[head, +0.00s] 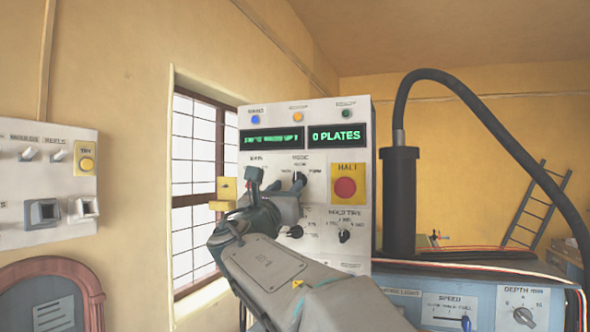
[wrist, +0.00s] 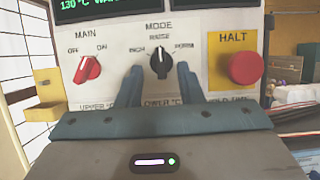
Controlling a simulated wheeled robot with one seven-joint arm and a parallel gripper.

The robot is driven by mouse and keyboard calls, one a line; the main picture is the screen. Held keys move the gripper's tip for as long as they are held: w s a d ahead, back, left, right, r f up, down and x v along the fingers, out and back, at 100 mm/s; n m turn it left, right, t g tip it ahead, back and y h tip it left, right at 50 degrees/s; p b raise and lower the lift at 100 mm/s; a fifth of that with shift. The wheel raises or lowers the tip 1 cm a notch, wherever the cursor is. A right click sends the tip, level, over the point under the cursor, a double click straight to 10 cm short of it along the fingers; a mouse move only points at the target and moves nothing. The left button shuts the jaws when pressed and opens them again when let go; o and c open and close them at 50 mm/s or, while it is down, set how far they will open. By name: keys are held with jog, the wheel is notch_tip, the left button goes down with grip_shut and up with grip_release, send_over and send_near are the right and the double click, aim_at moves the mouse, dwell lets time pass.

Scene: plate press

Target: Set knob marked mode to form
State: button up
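The mode knob (wrist: 160,62) is black with a pale pointer line, on the white panel under the label MODE. Its pointer stands about straight up, at the middle top label. My gripper (wrist: 160,70) is open, with one blue-grey finger on each side of the knob and gaps visible between. In the head view my gripper (head: 276,182) is in front of the panel and covers part of the knob area.
A red main knob (wrist: 87,69) is left of the mode knob, turned toward ON. A red HALT button (wrist: 245,67) on a yellow plate is to the right. A hold time knob (head: 344,236) is below. A yellow bracket (head: 222,194) sticks out at the panel's left edge.

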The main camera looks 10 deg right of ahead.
aim_at(296, 176)
jog(key=p+x, duration=0.2)
jog(key=x, duration=0.4)
jog(key=shift+w+d, duration=0.15)
jog(key=shift+c, duration=0.3)
jog(key=c, duration=0.6)
